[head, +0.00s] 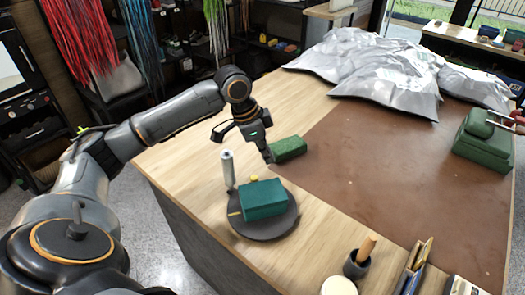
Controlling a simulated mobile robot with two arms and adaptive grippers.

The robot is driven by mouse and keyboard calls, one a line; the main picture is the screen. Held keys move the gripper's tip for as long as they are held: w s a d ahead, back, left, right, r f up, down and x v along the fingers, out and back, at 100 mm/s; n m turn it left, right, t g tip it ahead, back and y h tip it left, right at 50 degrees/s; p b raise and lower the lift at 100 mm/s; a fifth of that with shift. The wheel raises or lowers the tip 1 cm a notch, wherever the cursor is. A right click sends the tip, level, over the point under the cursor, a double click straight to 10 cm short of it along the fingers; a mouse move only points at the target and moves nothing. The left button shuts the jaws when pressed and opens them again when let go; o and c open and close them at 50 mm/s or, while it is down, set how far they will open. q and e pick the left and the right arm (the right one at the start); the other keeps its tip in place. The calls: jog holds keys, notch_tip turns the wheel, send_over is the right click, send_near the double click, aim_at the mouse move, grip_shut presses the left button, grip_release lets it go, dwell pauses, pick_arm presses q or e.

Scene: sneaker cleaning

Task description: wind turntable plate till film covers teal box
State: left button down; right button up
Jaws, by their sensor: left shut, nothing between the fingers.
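The teal box (263,200) sits on the round dark turntable plate (276,231) near the left edge of the table. A slim pale roll (228,168), probably the film, stands upright at the plate's back left. No film can be made out on the box's visible faces. A small yellow knob (255,178) shows just behind the box. My left gripper (268,158) is shut and empty, pointing down behind the box, apart from it. My right gripper is not in view.
A green block (289,149) lies just right of my left gripper. Silver bags (385,75) fill the back of the table. A green device (484,140) stands at right. A dark cup (356,265) with a wooden handle is at the front. The brown mat (400,180) is mostly clear.

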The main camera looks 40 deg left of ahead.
aim_at(256, 177)
pick_arm(q)
jog(key=p+x, duration=0.1)
jog(key=x, duration=0.6)
jog(key=shift+s+a, duration=0.1)
jog(key=shift+a, duration=0.05)
jog(key=shift+s+a+p, duration=0.7)
jog(key=shift+s+a, duration=0.15)
jog(key=shift+a, duration=0.15)
jog(key=shift+s+a, duration=0.5)
jog(key=shift+f, duration=0.1)
jog(key=shift+w+d, duration=0.1)
jog(key=shift+w, duration=0.05)
jog(key=shift+s+a+p, duration=0.35)
jog(key=shift+s+p, duration=0.05)
jog(key=shift+p, duration=0.65)
jog(key=shift+a, duration=0.1)
